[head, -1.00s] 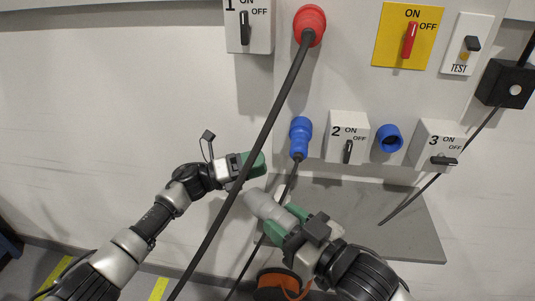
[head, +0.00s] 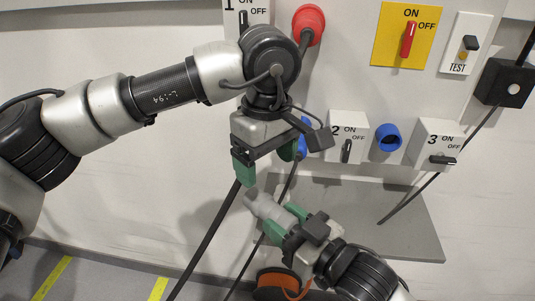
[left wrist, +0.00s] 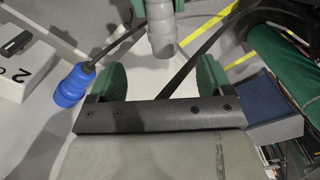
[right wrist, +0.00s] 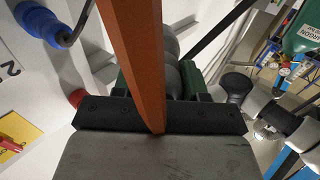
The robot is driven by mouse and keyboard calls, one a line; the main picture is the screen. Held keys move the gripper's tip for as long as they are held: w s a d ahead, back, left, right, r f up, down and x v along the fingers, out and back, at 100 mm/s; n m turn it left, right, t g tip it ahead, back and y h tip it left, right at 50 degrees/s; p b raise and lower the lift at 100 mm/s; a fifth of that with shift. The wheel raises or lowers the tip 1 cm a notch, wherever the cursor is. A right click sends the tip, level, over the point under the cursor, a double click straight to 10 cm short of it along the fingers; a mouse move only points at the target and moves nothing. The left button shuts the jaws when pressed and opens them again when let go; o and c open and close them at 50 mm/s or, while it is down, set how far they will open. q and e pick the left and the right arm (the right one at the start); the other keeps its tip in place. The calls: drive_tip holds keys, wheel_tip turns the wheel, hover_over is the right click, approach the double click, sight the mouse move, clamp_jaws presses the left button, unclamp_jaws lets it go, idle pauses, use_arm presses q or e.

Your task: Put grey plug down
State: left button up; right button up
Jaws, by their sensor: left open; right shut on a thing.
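The grey plug (head: 262,208) is in my right gripper (head: 285,222), above the left part of the grey shelf (head: 410,225). Its free end points up and left. My right gripper is shut on it. My left gripper (head: 267,164) is open and empty, pointing down just above the plug. In the left wrist view the plug (left wrist: 162,32) shows ahead of the open green fingers, apart from them. In the right wrist view an orange bar (right wrist: 135,60) partly hides the plug (right wrist: 162,48).
A red plug (head: 309,24) with a thick black cable and a blue plug (left wrist: 74,86) are on the panel; my left arm partly covers them. A blue socket (head: 388,138) sits between switch boxes 2 (head: 347,135) and 3 (head: 435,145). The shelf's right part is clear.

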sight(267, 199)
use_arm(q)
wheel_tip(267, 199, down, 11)
drive_tip(key=shift+f, duration=0.1)
idle(0.3)
drive_tip(key=c, duration=1.1)
use_arm(e)
drive_tip(key=o, duration=1.2)
